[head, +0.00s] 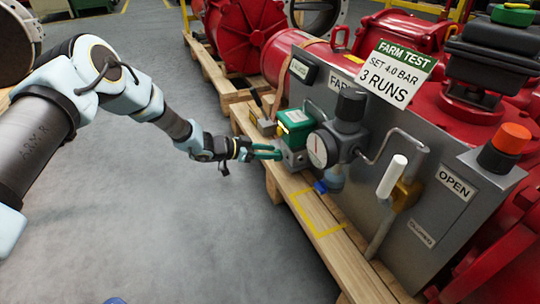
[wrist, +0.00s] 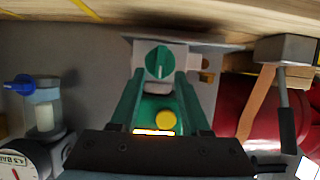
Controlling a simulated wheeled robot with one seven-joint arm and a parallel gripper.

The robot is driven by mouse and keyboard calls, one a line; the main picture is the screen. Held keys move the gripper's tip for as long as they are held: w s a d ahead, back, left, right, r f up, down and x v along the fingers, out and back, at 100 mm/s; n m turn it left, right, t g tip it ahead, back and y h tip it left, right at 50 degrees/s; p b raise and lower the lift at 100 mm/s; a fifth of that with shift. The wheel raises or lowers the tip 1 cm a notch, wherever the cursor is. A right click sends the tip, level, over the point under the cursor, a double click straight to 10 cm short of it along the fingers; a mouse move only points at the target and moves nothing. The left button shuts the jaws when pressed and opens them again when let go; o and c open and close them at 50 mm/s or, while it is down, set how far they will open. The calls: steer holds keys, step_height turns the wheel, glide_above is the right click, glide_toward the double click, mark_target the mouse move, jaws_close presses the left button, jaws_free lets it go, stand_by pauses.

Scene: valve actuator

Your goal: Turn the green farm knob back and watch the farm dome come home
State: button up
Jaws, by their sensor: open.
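The green knob (wrist: 159,62) shows in the wrist view, round with a raised grip bar, on the face of a grey box. My gripper (wrist: 160,78) is open, with one green finger on each side of the knob; I cannot tell whether they touch it. In the head view my gripper (head: 272,152) reaches the left side of the green-topped box (head: 295,126), and the knob is hidden there. A black actuator (head: 486,45) at the upper right carries a green cap with yellow (head: 513,14); I cannot tell whether this is the farm dome.
A pressure gauge (head: 318,150) and regulator (head: 350,106) stand just right of the green-topped box. A white-handled lever (head: 392,176), an orange button (head: 511,137) and a "FARM TEST" sign (head: 397,72) are farther right. A wooden pallet (head: 345,255) lies below. The grey floor at left is clear.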

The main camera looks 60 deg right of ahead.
steer(key=shift+d, duration=0.1)
jaws_close()
stand_by(0.3)
